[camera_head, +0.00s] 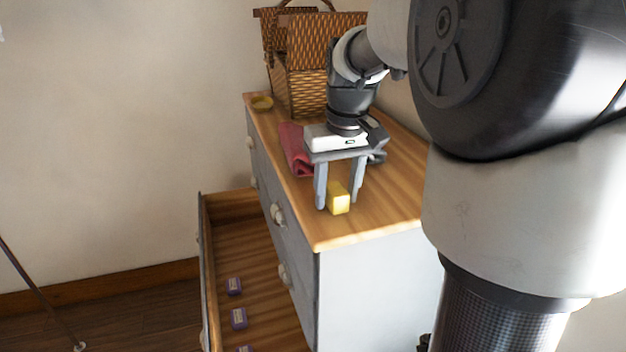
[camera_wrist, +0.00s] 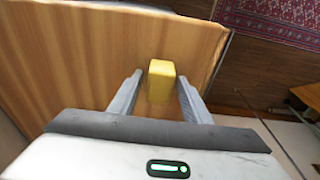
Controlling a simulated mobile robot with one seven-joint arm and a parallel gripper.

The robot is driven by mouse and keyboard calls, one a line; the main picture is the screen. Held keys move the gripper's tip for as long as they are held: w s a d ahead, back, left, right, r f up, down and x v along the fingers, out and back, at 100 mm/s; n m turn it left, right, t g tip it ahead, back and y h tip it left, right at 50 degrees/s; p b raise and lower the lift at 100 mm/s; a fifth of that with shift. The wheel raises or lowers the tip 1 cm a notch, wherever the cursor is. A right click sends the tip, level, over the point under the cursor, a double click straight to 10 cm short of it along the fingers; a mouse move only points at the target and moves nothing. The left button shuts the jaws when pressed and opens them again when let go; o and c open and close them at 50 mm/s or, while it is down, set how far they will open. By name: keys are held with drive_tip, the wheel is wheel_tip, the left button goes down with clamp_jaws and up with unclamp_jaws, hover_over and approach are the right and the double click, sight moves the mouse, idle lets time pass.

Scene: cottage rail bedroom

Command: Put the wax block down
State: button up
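The wax block (camera_head: 339,204) is a small yellow block on the wooden top of the dresser (camera_head: 390,203), near its front corner. My gripper (camera_head: 337,205) points down over it, with one finger on each side of the block. In the wrist view the block (camera_wrist: 161,80) lies between and just beyond the fingertips (camera_wrist: 159,74), with a narrow gap to each finger. The gripper is open and the block appears to rest on the wood. Its underside is hidden.
A red cloth (camera_head: 294,150) lies behind the gripper, with a dark object partly hidden beside it. Below, an open drawer (camera_head: 235,250) holds several purple boxes (camera_head: 238,318).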

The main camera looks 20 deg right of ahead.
sight(341, 194)
wheel_tip(341, 194, up, 12)
drive_tip(key=s, duration=0.1)
drive_tip(key=shift+s+r+p, duration=0.15)
drive_tip(key=shift+s+p, duration=0.2)
drive_tip(key=shift+s, duration=0.05)
idle(0.4)
